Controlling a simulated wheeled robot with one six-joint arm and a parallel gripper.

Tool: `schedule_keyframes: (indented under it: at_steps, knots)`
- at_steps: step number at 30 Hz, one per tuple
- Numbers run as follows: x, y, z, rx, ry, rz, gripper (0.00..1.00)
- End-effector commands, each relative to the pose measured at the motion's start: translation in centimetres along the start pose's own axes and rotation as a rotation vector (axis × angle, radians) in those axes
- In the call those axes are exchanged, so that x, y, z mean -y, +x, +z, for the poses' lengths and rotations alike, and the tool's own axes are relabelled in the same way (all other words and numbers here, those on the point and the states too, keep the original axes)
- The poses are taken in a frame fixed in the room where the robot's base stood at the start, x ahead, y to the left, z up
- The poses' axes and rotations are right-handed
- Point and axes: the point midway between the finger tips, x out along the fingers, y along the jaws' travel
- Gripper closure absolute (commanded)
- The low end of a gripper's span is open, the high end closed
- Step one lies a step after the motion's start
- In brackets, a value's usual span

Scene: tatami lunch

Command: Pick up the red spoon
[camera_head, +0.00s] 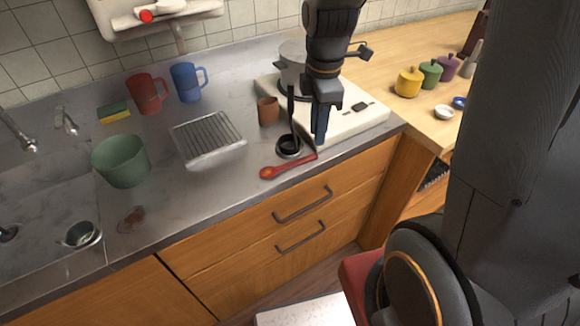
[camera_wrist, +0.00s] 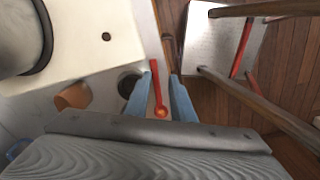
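The red spoon (camera_head: 288,166) lies flat near the front edge of the grey counter in the head view, its bowl to the left and its handle to the right. It also shows in the wrist view (camera_wrist: 158,88), between the two blue fingers. My gripper (camera_head: 319,140) points down over the counter near the handle end of the spoon. In the wrist view its fingers (camera_wrist: 160,80) are apart, with the spoon seen in the gap. I see no contact between the fingers and the spoon.
A small dark round dish (camera_head: 289,147) sits just behind the spoon. A brown cup (camera_head: 268,111) and a white stove (camera_head: 352,119) with a pot (camera_head: 293,62) stand behind it. A wire-topped tray (camera_head: 208,140) lies to the left. The counter's front edge is close.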

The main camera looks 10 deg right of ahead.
Motion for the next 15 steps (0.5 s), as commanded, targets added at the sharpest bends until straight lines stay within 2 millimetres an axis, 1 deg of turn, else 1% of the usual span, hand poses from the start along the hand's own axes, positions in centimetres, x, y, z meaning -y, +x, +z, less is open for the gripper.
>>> schedule_keyframes:
  at_steps: [1, 3, 6, 10, 15]
  knots:
    - [-0.5, 0.3, 0.0, 0.000, -0.072, -0.005, 0.78]
    - [-0.8, 0.4, 0.0, 0.000, -0.160, -0.011, 0.78]
    - [-1.2, 0.5, 0.0, -0.001, -0.238, -0.016, 0.78]
    - [-1.3, 0.9, 0.0, -0.001, -0.279, -0.021, 0.78]
    - [-1.2, 2.6, 0.0, -0.001, -0.283, -0.023, 0.78]
